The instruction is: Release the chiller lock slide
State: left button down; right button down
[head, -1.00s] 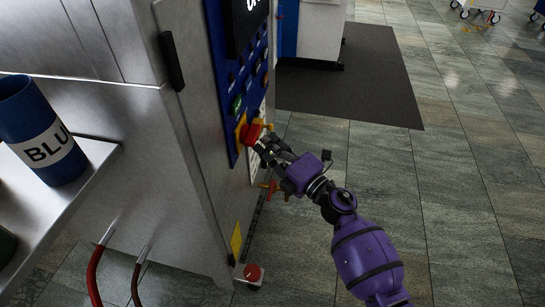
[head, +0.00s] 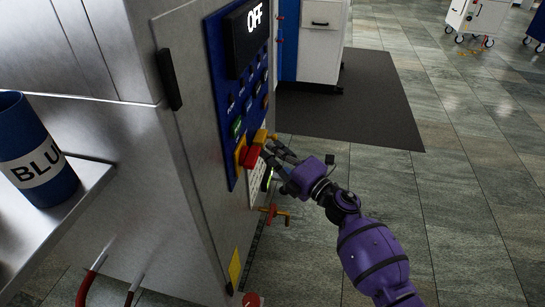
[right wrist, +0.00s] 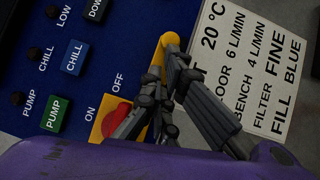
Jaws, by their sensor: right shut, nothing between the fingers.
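The blue control panel (head: 228,100) is on the side of the steel cabinet. Its red rotary switch (head: 251,157) sits on a yellow plate, marked ON and OFF in the right wrist view, where the switch (right wrist: 117,115) is partly behind my fingers. A yellow slide piece (head: 261,137) is beside the switch; its rounded end (right wrist: 169,40) shows past my fingers in the right wrist view. My right gripper (head: 272,147) is shut and empty, its fingertips (right wrist: 175,62) against or just in front of the yellow slide. Contact is unclear. My left gripper is out of view.
A display (head: 247,30) above reads OFF. Green PUMP (right wrist: 56,113) and blue CHILL (right wrist: 74,57) buttons are near my fingers. A valve with an orange handle (head: 273,213) projects below. A blue container (head: 35,155) stands on the left shelf.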

jog(key=shift+s+d, duration=0.1)
jog(key=shift+s, duration=0.05)
jog(key=v, duration=1.1)
jog(key=shift+s+d, duration=0.25)
jog(key=shift+s, duration=0.05)
jog(key=shift+w, duration=0.1)
